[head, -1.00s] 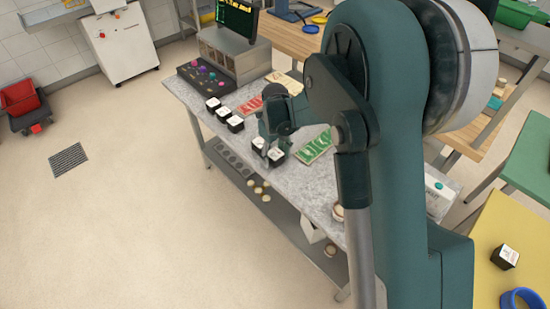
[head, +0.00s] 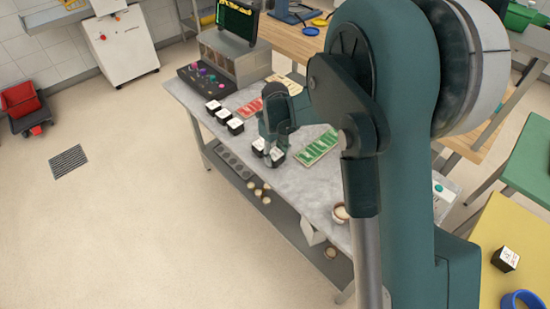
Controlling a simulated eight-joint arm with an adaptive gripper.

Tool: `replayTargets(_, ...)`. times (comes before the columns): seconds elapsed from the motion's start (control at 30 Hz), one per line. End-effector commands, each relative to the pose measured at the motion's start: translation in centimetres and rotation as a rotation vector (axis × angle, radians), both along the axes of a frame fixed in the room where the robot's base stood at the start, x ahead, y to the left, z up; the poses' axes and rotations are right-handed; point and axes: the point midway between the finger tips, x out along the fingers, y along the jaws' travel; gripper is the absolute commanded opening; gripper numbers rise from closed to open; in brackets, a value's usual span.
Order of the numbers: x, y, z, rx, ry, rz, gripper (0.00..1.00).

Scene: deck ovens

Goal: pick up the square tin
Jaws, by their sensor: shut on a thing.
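Several small black square tins with white tops stand on the grey worktop. Three form a row at the left, one of them this tin (head: 235,126). Another tin (head: 258,147) stands nearer the front edge. Just right of it is the square tin (head: 277,155) at my gripper (head: 277,148). My gripper points down at this tin and is shut on it. The fingers are small and partly blend with the dark tin. I cannot tell whether the tin is clear of the worktop.
A green-marked board (head: 317,148) lies right of the gripper, and a red one (head: 249,107) behind. A machine with a screen (head: 237,20) stands at the back. Another black tin (head: 505,259) is on the yellow table.

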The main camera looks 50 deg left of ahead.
Motion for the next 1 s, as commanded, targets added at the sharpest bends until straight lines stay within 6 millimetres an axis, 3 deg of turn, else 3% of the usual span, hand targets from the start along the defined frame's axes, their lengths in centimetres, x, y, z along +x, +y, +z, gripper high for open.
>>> replayTargets(0.5, 0.0, 0.0, 7.2, 0.000, 0.000, 0.000, 0.21)
replayTargets(0.7, 0.0, 0.0, 8.5, 0.000, 0.000, 0.000, 0.21)
replayTargets(1.0, 0.0, 0.0, 8.6, 0.000, 0.000, 0.000, 0.21)
